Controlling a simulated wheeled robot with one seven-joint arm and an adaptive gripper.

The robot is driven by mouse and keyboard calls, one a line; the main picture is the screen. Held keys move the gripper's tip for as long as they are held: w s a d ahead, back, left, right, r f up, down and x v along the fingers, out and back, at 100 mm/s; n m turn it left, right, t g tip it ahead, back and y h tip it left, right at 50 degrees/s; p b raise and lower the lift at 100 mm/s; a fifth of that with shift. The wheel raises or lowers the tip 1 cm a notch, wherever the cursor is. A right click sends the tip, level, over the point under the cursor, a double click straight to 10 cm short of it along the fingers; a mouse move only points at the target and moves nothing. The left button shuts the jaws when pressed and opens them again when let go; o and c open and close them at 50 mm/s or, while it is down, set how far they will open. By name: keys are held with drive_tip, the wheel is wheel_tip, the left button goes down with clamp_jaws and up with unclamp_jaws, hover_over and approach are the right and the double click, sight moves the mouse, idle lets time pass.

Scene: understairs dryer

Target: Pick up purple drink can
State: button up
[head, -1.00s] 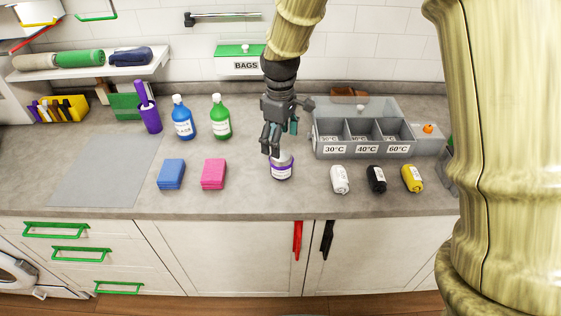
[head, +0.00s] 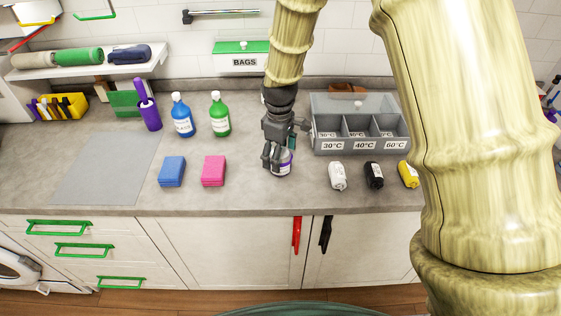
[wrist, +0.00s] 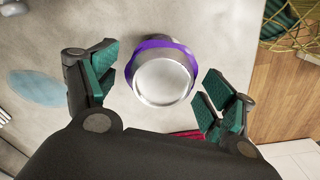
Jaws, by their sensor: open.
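The drink can (head: 286,163), silver and white with a purple band, stands upright on the grey counter near its front edge. In the head view my gripper (head: 271,160) is lowered over it and hides its left side and top. In the wrist view the can's round silver top (wrist: 162,79) with its purple rim lies between the two spread fingers. My gripper (wrist: 157,92) is open, with green pads on either side of the can and gaps visible on both sides.
A pink sponge block (head: 213,171) and a blue one (head: 172,172) lie to the left. White (head: 337,176), black (head: 374,175) and yellow (head: 408,174) rolls lie to the right. A grey sorting box (head: 360,147) stands behind them. Blue (head: 182,117) and green (head: 219,116) bottles stand back left.

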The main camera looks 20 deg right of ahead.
drive_tip(key=shift+f+p, duration=0.35)
drive_tip(key=shift+f, duration=1.05)
drive_tip(key=c, duration=1)
